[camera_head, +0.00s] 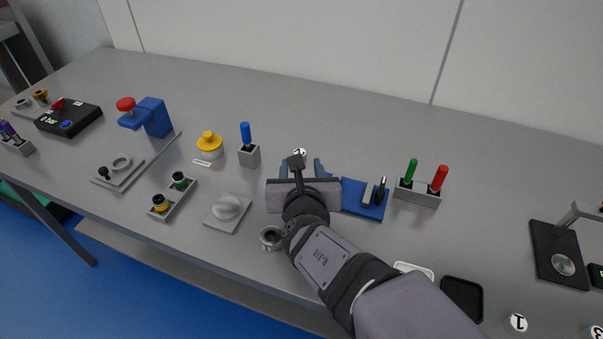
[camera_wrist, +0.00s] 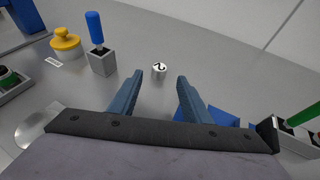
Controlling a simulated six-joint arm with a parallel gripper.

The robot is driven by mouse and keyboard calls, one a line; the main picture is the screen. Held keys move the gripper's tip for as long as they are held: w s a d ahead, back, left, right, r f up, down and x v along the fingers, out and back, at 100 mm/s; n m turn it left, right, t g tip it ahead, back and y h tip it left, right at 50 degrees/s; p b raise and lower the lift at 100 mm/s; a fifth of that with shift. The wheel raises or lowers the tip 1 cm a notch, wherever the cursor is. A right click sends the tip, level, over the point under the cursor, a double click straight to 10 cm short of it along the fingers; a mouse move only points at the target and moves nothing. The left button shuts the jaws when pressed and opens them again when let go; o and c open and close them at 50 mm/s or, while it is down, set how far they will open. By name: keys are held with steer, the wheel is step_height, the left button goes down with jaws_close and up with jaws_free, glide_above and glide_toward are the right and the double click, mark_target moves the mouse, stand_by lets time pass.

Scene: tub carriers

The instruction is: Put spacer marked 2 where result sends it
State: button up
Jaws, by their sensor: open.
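The spacer marked 2 (camera_wrist: 159,70) is a small grey cylinder with a white top and a black 2. It stands upright on the bench and shows partly in the head view (camera_head: 300,153), beyond my gripper (camera_head: 300,164). My gripper (camera_wrist: 160,77) is open and empty, its two blue fingers pointing toward the spacer, which appears between and just beyond the fingertips. A white tray (camera_head: 413,269) and a black tray (camera_head: 462,298) lie at the front right, the white one partly behind my arm. A black stand with a silver disc (camera_head: 563,264) is at the right.
A blue fixture (camera_head: 364,199) and a grey holder with green and red handles (camera_head: 418,196) stand right of my gripper. A blue-handled tool in a block (camera_head: 249,152) and a yellow knob (camera_head: 209,143) stand left. A spacer marked 1 (camera_head: 518,322) is at the front right.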

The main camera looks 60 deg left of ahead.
steer(key=shift+o, duration=0.5)
steer(key=shift+v, duration=1)
steer(key=b, duration=0.1)
steer(key=a+f+b, duration=0.1)
steer(key=shift+w+a+f+b, duration=0.3)
steer(key=shift+w+b, duration=0.05)
steer(key=shift+w+a+f, duration=0.1)
steer(key=shift+a, duration=0.4)
steer(key=shift+p+x, duration=1.05)
steer(key=shift+x, duration=2.45)
steer(key=shift+c, duration=0.3)
steer(key=c, duration=1.1)
jaws_close()
